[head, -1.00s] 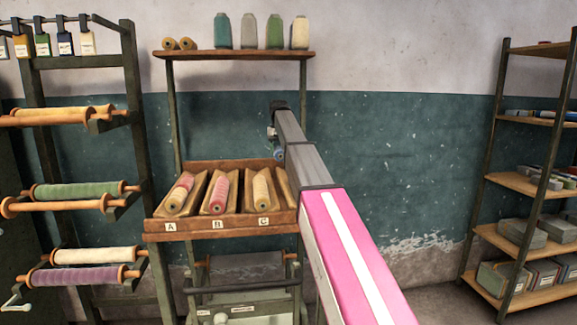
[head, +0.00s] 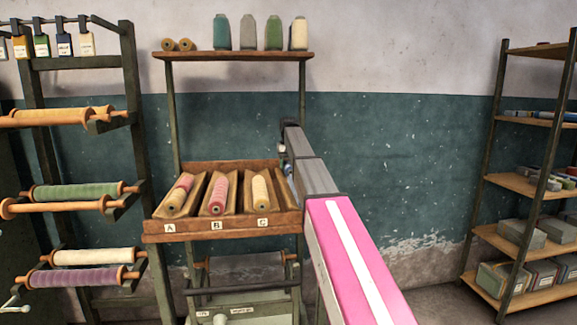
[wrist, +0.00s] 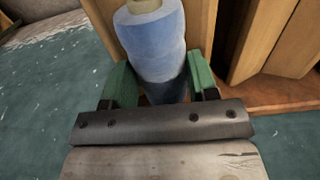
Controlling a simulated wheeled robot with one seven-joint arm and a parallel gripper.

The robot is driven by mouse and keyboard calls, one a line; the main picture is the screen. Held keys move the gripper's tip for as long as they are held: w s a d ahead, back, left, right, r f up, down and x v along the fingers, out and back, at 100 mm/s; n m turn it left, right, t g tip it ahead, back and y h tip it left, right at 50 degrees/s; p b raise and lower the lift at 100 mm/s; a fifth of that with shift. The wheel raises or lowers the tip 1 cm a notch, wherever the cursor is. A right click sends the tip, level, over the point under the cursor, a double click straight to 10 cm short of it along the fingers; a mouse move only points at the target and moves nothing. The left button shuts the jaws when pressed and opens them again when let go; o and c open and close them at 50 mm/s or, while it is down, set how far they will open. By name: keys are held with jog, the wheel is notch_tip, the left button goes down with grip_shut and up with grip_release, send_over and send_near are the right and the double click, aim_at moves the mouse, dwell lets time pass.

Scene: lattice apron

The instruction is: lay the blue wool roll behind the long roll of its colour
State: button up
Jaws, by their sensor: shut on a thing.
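In the wrist view my gripper (wrist: 160,76) has its green fingers on both sides of the blue wool roll (wrist: 153,42), shut on it. The roll shows darker and lighter blue bands and a pale core end. Wooden dividers stand close beside and beyond it; I cannot tell whether it touches them. In the head view the sloped wooden rack (head: 220,228) has troughs marked A, B and C. They hold a pink and cream roll (head: 178,195), a red-pink roll (head: 219,193) and a cream roll (head: 261,191). My arm hides the rack's right end. No long blue roll is visible.
Above the rack a shelf (head: 235,57) bears several thread cones. On the left a frame holds long yellow (head: 60,115), green (head: 78,191), white (head: 90,257) and purple (head: 75,278) rolls. A shelf unit (head: 525,185) stands at the right. Bare wall lies between.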

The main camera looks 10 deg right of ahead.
jog(key=shift+f, duration=0.3)
jog(key=o, duration=1.1)
